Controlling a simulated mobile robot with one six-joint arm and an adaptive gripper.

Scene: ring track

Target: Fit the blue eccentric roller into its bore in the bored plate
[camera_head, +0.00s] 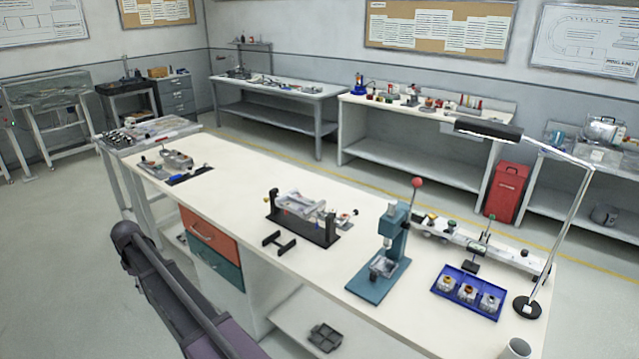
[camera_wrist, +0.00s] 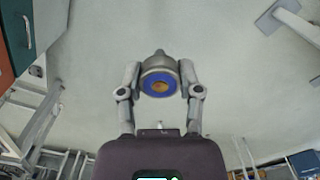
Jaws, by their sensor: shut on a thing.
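My gripper (camera_wrist: 160,78) shows in the wrist view. Its two fingers are shut on a rounded grey piece with a blue ring and a brownish centre, which I take for the blue eccentric roller (camera_wrist: 146,78). The roller is held in the air over the grey floor, clear of the bench. The gripper and roller cannot be made out in the head view. I cannot tell for sure which thing is the bored plate; a metal fixture on a black base (camera_head: 325,234) stands mid-bench in the head view, its bores too small to make out.
The long white bench (camera_head: 235,210) also bears a teal press (camera_head: 378,285) with a red-knobbed lever, a blue tray (camera_head: 447,299) of several small parts, a lamp (camera_head: 527,306) and a black H-shaped stand (camera_head: 279,242). Bare benchtop lies left of the fixture.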

